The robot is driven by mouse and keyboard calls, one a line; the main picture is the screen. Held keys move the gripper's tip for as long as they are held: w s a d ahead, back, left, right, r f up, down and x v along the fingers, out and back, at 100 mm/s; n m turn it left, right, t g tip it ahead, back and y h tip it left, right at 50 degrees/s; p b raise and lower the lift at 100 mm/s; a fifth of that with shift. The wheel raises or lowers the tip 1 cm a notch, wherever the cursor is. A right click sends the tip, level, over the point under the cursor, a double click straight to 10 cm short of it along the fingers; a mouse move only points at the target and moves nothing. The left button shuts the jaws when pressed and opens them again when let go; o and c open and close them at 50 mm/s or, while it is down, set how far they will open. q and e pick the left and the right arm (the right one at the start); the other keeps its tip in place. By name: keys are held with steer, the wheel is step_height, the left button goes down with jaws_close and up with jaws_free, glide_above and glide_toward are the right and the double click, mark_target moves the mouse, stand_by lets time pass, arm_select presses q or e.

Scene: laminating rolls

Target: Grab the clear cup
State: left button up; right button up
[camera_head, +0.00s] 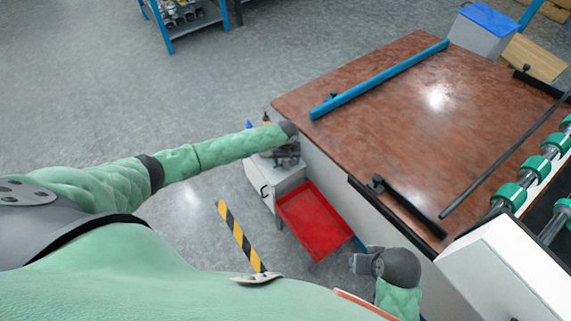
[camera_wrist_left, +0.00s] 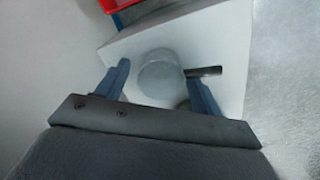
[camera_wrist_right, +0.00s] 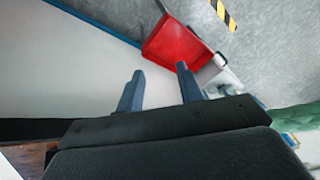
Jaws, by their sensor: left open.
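The clear cup (camera_wrist_left: 160,74) looks like a pale, round, see-through shape on a white cabinet top in the left wrist view. My left gripper (camera_wrist_left: 156,70) is open, with one finger on each side of the cup. I cannot tell whether either finger touches it. In the head view my left gripper (camera_head: 287,155) is over the white cabinet (camera_head: 268,181), and I cannot make out the cup there. My right gripper (camera_wrist_right: 160,70) is open and empty, with its fingers apart beside the table's white side.
A dark rod (camera_wrist_left: 204,72) lies beside the cup near the right finger. A red tray (camera_head: 318,222) stands next to the cabinet. The brown tabletop (camera_head: 390,100) is to the right, with a blue bar (camera_head: 380,78) on it. A yellow-black strip (camera_head: 240,237) is on the floor side.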

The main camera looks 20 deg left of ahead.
arm_select(q)
steer(key=c, duration=1)
steer(key=shift+c, duration=0.2)
steer(key=shift+r, duration=0.15)
